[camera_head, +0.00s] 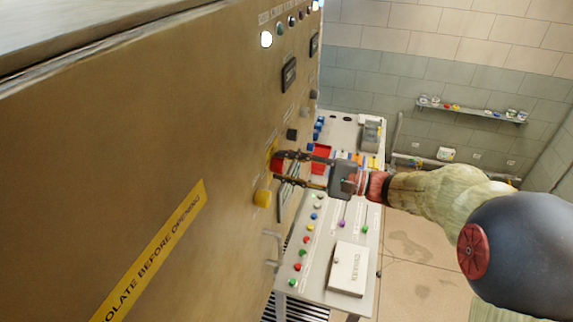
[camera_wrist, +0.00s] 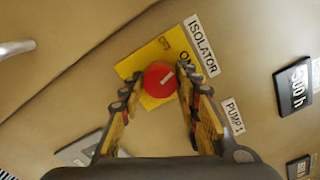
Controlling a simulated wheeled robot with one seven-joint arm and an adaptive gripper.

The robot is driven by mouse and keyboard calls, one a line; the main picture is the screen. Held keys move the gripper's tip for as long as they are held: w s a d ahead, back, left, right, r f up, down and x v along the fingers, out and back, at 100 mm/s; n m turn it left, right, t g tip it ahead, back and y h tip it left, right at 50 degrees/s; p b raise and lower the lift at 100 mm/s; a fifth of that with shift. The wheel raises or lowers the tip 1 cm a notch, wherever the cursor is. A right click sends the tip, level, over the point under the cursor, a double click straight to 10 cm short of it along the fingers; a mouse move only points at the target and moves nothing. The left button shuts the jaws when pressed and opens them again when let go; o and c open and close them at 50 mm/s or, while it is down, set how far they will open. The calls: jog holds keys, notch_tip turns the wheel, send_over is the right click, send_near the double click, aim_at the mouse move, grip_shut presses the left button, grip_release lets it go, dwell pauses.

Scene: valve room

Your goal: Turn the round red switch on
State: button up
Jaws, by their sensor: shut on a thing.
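The round red switch (camera_wrist: 160,79) sits on a yellow plate (camera_wrist: 150,101) on the tan cabinet panel. It has a pale pointer line, slanted in the wrist view. Labels "ISOLATOR" and "ON" are beside it. My gripper (camera_wrist: 158,90) is shut on the switch, one finger on each side. In the head view my gripper (camera_head: 277,169) reaches the panel from the right, and the red switch (camera_head: 278,160) shows between the fingertips. The fingers partly hide the plate.
A yellow knob (camera_head: 262,198) and a metal handle (camera_head: 272,247) stick out of the panel below the switch. A console (camera_head: 335,225) with coloured buttons stands behind my gripper. A wall shelf (camera_head: 470,111) is at the far right.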

jog(key=shift+m+p, duration=0.65)
jog(key=shift+m, duration=0.95)
jog(key=shift+f, duration=0.1)
jog(key=o, duration=1.2)
jog(key=shift+c, duration=0.2)
jog(key=shift+d, duration=0.1)
jog(key=v, duration=1.1)
jog(key=shift+s+d, duration=0.25)
jog(key=shift+d, duration=0.1)
jog(key=shift+w, duration=0.1)
